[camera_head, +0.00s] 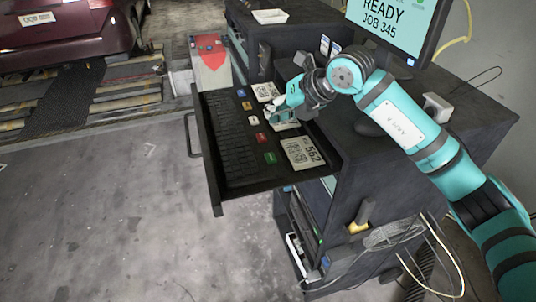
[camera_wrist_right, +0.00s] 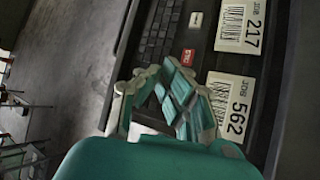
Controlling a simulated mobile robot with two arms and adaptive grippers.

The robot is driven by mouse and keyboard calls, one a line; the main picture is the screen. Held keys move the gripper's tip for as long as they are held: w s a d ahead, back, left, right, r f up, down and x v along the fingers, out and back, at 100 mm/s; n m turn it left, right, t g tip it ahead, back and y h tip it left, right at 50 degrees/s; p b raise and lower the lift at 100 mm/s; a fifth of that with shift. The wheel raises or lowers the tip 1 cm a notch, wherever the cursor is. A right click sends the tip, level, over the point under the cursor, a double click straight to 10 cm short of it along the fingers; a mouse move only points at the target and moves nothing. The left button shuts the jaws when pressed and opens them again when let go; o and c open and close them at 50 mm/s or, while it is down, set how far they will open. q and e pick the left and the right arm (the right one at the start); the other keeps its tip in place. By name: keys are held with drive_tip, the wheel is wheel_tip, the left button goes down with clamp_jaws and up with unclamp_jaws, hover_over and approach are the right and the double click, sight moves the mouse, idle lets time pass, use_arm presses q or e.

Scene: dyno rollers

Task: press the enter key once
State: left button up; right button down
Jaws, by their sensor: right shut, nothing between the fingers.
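A black keyboard (camera_head: 225,133) lies in a pulled-out drawer; part of it shows in the right wrist view (camera_wrist_right: 155,38). To its right is a column of larger coloured keys: blue (camera_head: 241,93), orange (camera_head: 247,106), white (camera_head: 253,120), red (camera_head: 261,138) and green (camera_head: 270,158). Their labels are too small to read, so I cannot tell which is enter. My right gripper (camera_head: 268,111) is shut and empty, over the drawer just right of the white key. In the wrist view its fingers (camera_wrist_right: 161,72) point toward the red key (camera_wrist_right: 188,57); the green key is hidden there.
Printed job cards (camera_head: 303,152) lie along the drawer's right side. The drawer's rim (camera_head: 212,180) and handle bar (camera_head: 190,136) border it. A monitor (camera_head: 385,30) reading "READY JOB 345" stands on the dark cabinet. Left of the drawer is open floor (camera_head: 90,220).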

drive_tip(key=b, duration=0.4)
hover_over(272, 155)
wheel_tip(272, 155, down, 8)
drive_tip(key=shift+d+r, duration=0.1)
drive_tip(key=shift+f+b, duration=0.4)
drive_tip(key=shift+f, duration=0.2)
use_arm(q)
drive_tip(key=f, duration=0.4)
drive_tip(key=shift+w+a+f, duration=0.15)
drive_tip(key=shift+w+f, duration=0.15)
drive_tip(key=shift+f, duration=0.1)
drive_tip(key=shift+s, duration=0.15)
drive_tip(key=shift+a, duration=0.2)
drive_tip(key=shift+f+b, duration=0.45)
drive_tip(key=shift+f, duration=0.05)
use_arm(e)
drive_tip(key=shift+f, duration=0.4)
